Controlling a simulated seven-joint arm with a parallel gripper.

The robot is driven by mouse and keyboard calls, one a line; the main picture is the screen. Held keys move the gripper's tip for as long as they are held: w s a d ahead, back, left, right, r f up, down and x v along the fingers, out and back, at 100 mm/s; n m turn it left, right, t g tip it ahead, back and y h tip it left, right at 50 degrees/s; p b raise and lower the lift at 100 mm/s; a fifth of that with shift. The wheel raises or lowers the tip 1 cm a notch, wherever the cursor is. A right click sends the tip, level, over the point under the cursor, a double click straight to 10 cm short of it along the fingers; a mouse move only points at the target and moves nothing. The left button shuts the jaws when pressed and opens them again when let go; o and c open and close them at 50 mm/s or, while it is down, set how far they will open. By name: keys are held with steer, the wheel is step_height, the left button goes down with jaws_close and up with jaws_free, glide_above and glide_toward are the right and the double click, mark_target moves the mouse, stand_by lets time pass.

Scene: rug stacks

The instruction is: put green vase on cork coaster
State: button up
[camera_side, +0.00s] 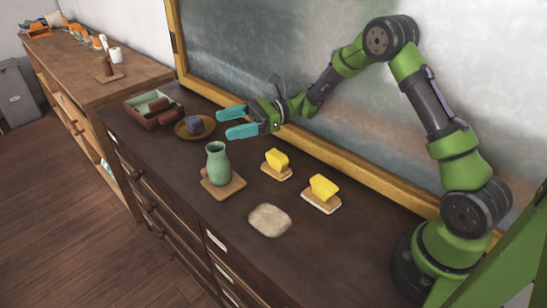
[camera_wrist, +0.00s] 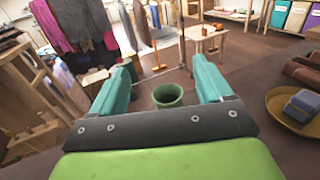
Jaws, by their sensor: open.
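The green vase (camera_side: 217,160) stands upright on a square tan coaster (camera_side: 228,192) that looks like cork, in the side view. The vase sits toward the coaster's back left part, and its base hides some of the coaster. My gripper (camera_side: 226,122) is raised behind the vase, apart from it, with its teal fingers spread and nothing between them. In the wrist view the vase's round mouth (camera_wrist: 168,94) shows beyond my gripper (camera_wrist: 165,78), in the gap between the fingers. The coaster cannot be made out there.
Two yellow blocks (camera_side: 277,159) (camera_side: 323,186) sit on small tan boards to the right. A flat beige round piece (camera_side: 269,220) lies in front. A brown dish (camera_side: 182,133) with a blue-grey block (camera_side: 195,125) and a reddish-brown box (camera_side: 143,119) are at the left. The front right top is clear.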

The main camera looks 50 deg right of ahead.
steer(key=s+a+r+n+g+h, duration=0.35)
steer(key=s+r+n, duration=0.25)
steer(key=s, duration=0.2)
steer(key=s+d+r+n+t+h, duration=0.1)
steer(key=s+d+n+h, duration=0.3)
steer(key=s, duration=0.5)
steer(key=s+d+r+n+t+h, duration=0.2)
steer(key=s+d+n+t+h, duration=0.1)
steer(key=s+n+h, duration=0.4)
steer(key=s+d+n, duration=0.1)
steer(key=s, duration=0.2)
steer(key=shift+s+r, duration=0.2)
steer(key=shift+s, duration=0.1)
